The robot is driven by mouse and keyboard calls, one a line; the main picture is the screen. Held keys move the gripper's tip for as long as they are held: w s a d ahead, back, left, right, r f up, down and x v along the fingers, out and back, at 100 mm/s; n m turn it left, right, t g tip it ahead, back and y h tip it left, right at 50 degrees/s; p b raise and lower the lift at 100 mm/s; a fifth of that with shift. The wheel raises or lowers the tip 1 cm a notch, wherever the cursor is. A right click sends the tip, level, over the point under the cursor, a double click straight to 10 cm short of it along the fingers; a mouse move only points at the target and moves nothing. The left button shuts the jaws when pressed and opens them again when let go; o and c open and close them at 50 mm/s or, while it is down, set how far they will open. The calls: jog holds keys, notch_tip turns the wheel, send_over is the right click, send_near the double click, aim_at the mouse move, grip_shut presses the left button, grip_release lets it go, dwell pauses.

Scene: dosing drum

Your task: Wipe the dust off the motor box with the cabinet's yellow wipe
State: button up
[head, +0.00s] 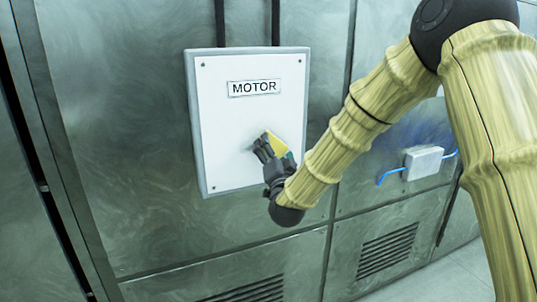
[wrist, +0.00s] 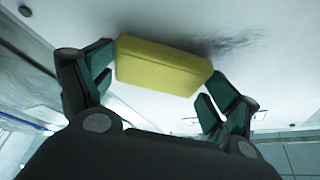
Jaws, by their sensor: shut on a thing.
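The motor box (head: 228,122) is a white panel with a grey rim and a MOTOR label, mounted on the metal wall. My gripper (head: 270,152) is at the lower right part of its face. It is shut on the yellow wipe (head: 277,145), a block held between the two fingers. In the wrist view the yellow wipe (wrist: 160,66) lies against or very close to the white face; contact cannot be told for sure. A dark smudge of dust (wrist: 235,40) shows on the face to the right of the wipe. In the head view, my gripper hides part of the face.
A small grey box (head: 423,162) with blue cables sits on the wall to the right, near a dark bluish smear. Vent grilles (head: 388,252) are low on the wall. Two dark conduits (head: 275,22) run up from the motor box. The wall left of the box is clear.

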aim_at(285, 145)
jog(key=shift+w+d+r+b, duration=0.1)
jog(key=shift+w+d+b, duration=0.1)
jog(key=shift+d, duration=0.45)
jog(key=shift+w+d+f+b, duration=0.1)
jog(key=shift+w+d+b, duration=0.15)
jog(key=shift+d, duration=0.35)
jog(key=shift+w+d+r+b, duration=0.1)
jog(key=shift+w+d+b, duration=0.1)
jog(key=shift+d, duration=0.45)
jog(key=shift+b, duration=0.35)
jog(key=shift+s+a+b, duration=0.55)
jog(key=shift+a+b, duration=0.1)
jog(key=shift+a, duration=1.05)
jog(key=shift+s+a+b, duration=0.6)
jog(key=shift+a, duration=1.15)
jog(key=shift+s+a+b, duration=0.55)
jog(key=shift+a+b, duration=0.1)
jog(key=shift+a, duration=1.05)
jog(key=shift+a, duration=0.1)
jog(key=shift+s+a, duration=0.2)
jog(key=shift+a, duration=0.3)
jog(key=shift+s+a+b, duration=0.15)
jog(key=shift+a+b, duration=0.1)
jog(key=shift+a, duration=0.25)
jog(key=shift+s+a+b, duration=0.15)
jog(key=shift+a+b, duration=0.1)
jog(key=shift+a, duration=0.25)
